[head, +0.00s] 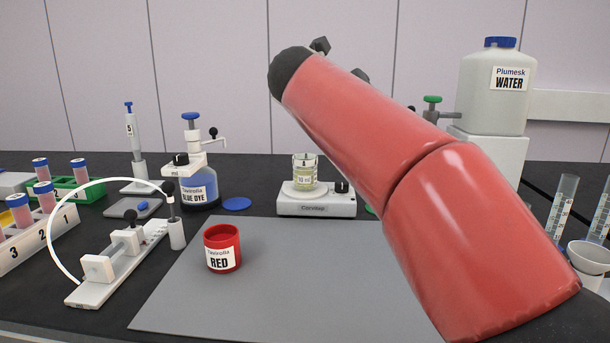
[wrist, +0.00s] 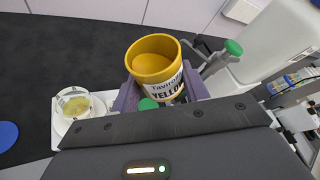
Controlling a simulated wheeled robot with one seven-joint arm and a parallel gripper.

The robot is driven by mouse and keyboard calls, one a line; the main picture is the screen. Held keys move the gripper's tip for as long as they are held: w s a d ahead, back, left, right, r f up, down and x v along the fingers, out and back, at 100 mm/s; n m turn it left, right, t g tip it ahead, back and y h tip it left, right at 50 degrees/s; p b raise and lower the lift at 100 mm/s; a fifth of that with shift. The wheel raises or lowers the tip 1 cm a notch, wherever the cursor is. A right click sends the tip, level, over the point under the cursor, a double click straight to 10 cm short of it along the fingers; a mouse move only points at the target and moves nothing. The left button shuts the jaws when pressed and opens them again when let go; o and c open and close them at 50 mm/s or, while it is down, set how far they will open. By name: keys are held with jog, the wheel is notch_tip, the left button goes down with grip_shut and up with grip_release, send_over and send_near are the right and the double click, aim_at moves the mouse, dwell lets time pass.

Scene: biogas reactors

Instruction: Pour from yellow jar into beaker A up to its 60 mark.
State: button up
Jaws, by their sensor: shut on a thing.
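The yellow jar (wrist: 155,68), labelled YELLOW, is between the two purple-grey fingers of my gripper (wrist: 160,92) in the wrist view. My gripper is shut on it. Its open mouth shows a yellow inside; I cannot tell the liquid level or its exact tilt. A clear glass beaker (head: 305,171) stands upright on a white balance-like device in the head view, with pale yellow liquid in it. The beaker also shows in the wrist view (wrist: 75,103), left of the jar and apart from it. Its letter and marks are too small to read. My red arm hides the gripper and jar in the head view.
The white device (head: 317,203) stands behind the grey mat (head: 290,290). A red jar (head: 222,248) is on the mat. A blue dye bottle (head: 200,185), a syringe pump-like device (head: 115,260) and tube racks (head: 35,237) stand left. A water tank (head: 492,90) stands right.

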jog(key=shift+s+d+r, duration=0.15)
jog(key=shift+d+r, duration=0.25)
jog(key=m+y, duration=0.2)
jog(key=m, duration=0.1)
jog(key=shift+d+r, duration=0.15)
jog(key=shift+r, duration=0.25)
jog(key=shift+r+m+t+y, duration=0.1)
jog(key=shift+m+t+y, duration=0.35)
jog(key=shift+m, duration=0.35)
